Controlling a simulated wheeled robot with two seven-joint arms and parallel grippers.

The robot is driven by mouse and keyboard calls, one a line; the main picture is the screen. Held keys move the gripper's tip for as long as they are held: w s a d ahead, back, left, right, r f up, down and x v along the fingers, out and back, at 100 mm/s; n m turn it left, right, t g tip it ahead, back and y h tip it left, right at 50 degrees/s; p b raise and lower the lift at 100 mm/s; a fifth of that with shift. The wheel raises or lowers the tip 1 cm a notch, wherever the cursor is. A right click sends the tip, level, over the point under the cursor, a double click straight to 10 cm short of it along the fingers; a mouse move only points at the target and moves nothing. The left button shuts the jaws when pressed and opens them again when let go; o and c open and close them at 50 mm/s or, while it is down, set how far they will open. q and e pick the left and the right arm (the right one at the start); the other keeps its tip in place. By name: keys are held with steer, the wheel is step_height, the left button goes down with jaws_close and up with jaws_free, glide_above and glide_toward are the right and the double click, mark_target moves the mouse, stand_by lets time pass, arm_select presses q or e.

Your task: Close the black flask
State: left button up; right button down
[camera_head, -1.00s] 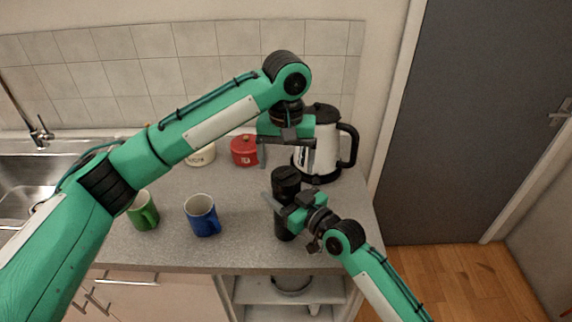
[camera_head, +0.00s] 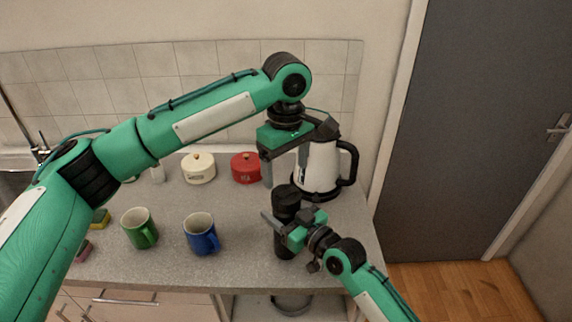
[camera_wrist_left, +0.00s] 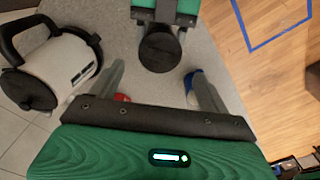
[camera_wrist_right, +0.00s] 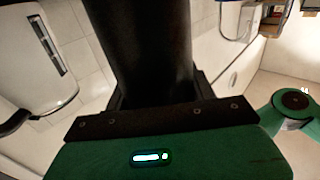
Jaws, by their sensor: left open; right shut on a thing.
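The black flask (camera_head: 286,200) stands upright near the right front of the counter, and its dark top shows in the left wrist view (camera_wrist_left: 160,48). I cannot tell whether that top is a separate lid. My right gripper (camera_head: 284,226) is shut around the flask's body from the front; the body fills the middle of the right wrist view (camera_wrist_right: 148,45). My left gripper (camera_head: 286,172) is open and empty, pointing down just above and behind the flask's top. The left fingers (camera_wrist_left: 155,82) show apart, with nothing between them.
A white and black kettle (camera_head: 320,166) stands close behind the flask, to the right. A blue mug (camera_head: 200,236) and a green mug (camera_head: 138,230) stand to the left. A red pot (camera_head: 246,167) and a cream pot (camera_head: 198,169) are at the back. The counter between mugs and pots is clear.

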mark_target(286, 193)
stand_by(0.5)
arm_select(q)
steer(key=shift+f, duration=3.95)
steer(key=c, duration=1)
steer(key=m, duration=0.4)
steer(key=shift+m, duration=0.4)
steer(key=m, duration=0.4)
steer(key=shift+m, duration=0.3)
